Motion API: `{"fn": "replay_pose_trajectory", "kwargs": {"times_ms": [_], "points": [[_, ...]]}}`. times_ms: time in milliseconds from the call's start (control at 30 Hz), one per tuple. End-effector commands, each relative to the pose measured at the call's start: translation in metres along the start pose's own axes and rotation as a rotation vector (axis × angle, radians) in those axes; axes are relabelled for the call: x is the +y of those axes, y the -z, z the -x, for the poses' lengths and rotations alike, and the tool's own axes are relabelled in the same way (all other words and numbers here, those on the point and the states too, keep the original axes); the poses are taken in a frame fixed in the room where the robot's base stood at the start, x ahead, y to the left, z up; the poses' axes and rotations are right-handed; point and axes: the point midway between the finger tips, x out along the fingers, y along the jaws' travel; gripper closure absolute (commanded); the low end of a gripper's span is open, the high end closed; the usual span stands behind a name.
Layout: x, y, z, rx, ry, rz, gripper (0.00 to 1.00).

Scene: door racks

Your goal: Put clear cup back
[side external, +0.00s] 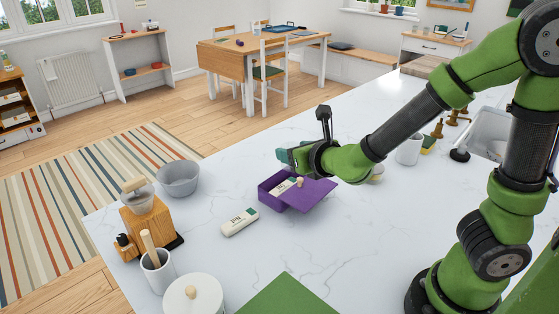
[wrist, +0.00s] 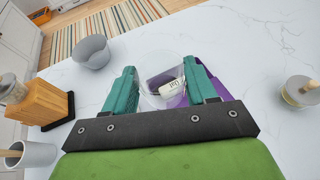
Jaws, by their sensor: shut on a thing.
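My gripper (side external: 285,155) is above the white counter (side external: 340,235), over the back of the open purple box (side external: 272,197). In the wrist view its two teal fingers (wrist: 161,72) stand on either side of a round see-through cup (wrist: 155,60), and they are shut on it. In the side external view I cannot make out the cup, which is see-through or hidden by the gripper.
A grey bowl (side external: 178,178), a wooden grinder (side external: 147,222) and a white utensil pot (side external: 157,272) stand at the left of the counter. A white mug (side external: 408,150) stands to the right.

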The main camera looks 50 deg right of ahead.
Motion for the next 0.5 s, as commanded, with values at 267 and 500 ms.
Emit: {"fn": "replay_pose_trajectory", "kwargs": {"times_ms": [267,500], "points": [[-0.039,0.063,-0.009,0.004,0.480,-0.190,0.83],[-0.078,0.101,0.024,0.009,0.894,-0.367,0.83]]}}
